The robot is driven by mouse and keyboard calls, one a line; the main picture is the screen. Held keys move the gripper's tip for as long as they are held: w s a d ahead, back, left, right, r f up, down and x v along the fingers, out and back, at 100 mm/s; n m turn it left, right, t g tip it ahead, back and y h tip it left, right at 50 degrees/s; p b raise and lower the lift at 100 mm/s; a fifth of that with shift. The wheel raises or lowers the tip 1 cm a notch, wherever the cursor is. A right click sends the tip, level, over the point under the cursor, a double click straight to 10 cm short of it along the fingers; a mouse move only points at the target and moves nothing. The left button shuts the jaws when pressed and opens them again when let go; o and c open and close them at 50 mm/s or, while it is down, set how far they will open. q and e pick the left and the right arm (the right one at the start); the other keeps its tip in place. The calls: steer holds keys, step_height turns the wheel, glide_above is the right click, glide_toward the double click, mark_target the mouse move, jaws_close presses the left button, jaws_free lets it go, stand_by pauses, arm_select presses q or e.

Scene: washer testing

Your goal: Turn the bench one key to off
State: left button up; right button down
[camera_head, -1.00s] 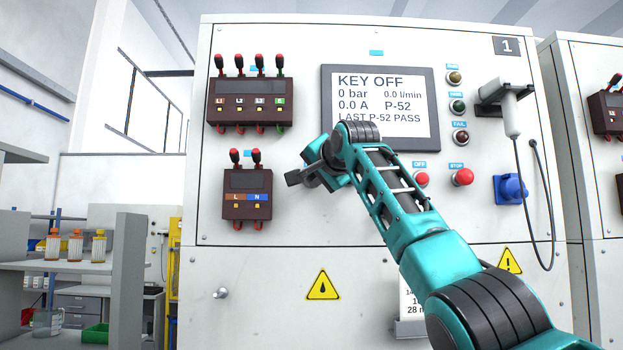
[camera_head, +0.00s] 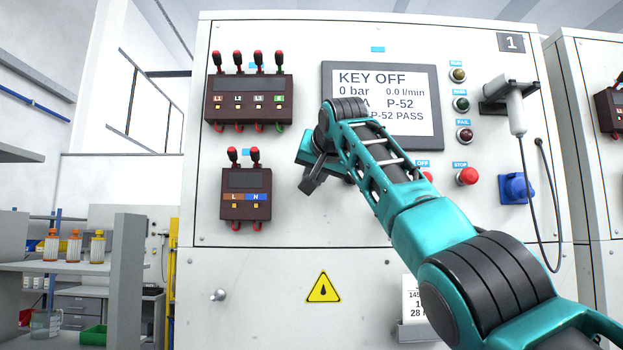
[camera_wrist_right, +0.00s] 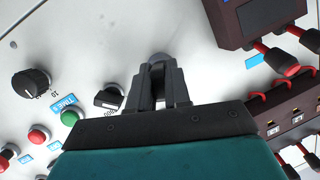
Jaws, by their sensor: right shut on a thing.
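The bench one panel (camera_head: 300,230) carries a screen (camera_head: 395,90) that reads KEY OFF, 0 bar and 0.0 l/min; my arm hides part of its lower lines. My right gripper (camera_head: 312,185) is at the panel, left of the OFF button and right of the lower L/N terminal block. In the right wrist view my right gripper (camera_wrist_right: 160,85) has its fingers closed together at a small round grey piece, the key switch (camera_wrist_right: 159,59), at the panel. The fingers hide most of it, so the key's angle cannot be seen. My left gripper is not in view.
Terminal blocks with red plugs (camera_head: 248,98) and (camera_head: 245,193) stick out left of my gripper. A red STOP button (camera_head: 467,176), a blue socket (camera_head: 515,188) and a hanging handset (camera_head: 515,110) are to the right. A black knob (camera_wrist_right: 31,82) and a green button (camera_wrist_right: 69,118) lie near the gripper.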

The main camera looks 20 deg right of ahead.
steer(key=shift+n+g+h, duration=0.4)
steer(key=shift+n+h, duration=0.2)
steer(key=shift+n, duration=0.7)
steer(key=c, duration=1)
jaws_free()
steer(key=shift+s, duration=0.15)
